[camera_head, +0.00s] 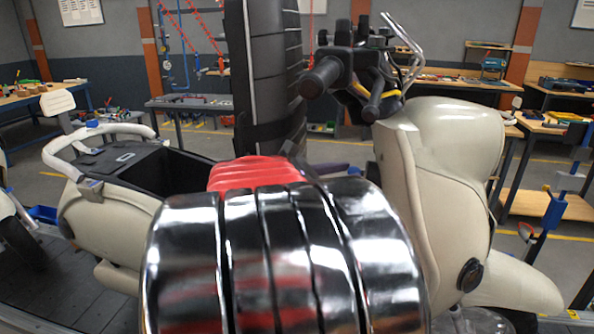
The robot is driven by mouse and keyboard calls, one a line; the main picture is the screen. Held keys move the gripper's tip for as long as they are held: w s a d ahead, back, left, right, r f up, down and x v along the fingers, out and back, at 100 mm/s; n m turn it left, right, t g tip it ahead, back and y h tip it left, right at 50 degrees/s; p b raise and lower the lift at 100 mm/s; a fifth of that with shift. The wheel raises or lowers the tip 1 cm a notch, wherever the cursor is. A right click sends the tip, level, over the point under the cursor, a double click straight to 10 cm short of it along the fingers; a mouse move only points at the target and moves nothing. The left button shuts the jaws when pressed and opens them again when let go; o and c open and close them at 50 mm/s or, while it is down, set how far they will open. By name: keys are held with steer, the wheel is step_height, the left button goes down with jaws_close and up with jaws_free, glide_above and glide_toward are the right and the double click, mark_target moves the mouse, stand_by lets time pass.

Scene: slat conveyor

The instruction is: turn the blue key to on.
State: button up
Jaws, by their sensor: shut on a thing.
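The blue key is not visible in the head view. A cream scooter (440,150) stands in the middle, with its handlebar (345,75) and front shield at the right. Its black seat (270,70) stands raised upright, and the storage well (165,170) behind it is open. A large chrome ribbed form with a red part on top fills the lower middle and hides the scooter's floor and the inner side of the shield. I cannot make out my gripper's fingers.
The dark slat conveyor (70,295) lies under the scooter at lower left. Workbenches with tools stand along the back, including one at left (30,95) and one at right (545,130). A part of another cream vehicle (8,205) shows at the left edge.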

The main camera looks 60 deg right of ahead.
steer(key=shift+w+f+m+g+h, duration=0.1)
steer(key=shift+f+m+g+h, duration=0.05)
steer(key=shift+m+g+h, duration=0.4)
steer(key=shift+f, duration=0.1)
steer(key=shift+f+m+g+h, duration=0.25)
steer(key=shift+m+g+h, duration=0.45)
steer(key=shift+m, duration=0.55)
steer(key=o, duration=1)
steer(key=shift+c, duration=0.2)
steer(key=shift+a+f, duration=0.1)
steer(key=v, duration=1.3)
steer(key=shift+w+a, duration=0.2)
steer(key=shift+w, duration=0.1)
steer(key=shift+w+a, duration=0.1)
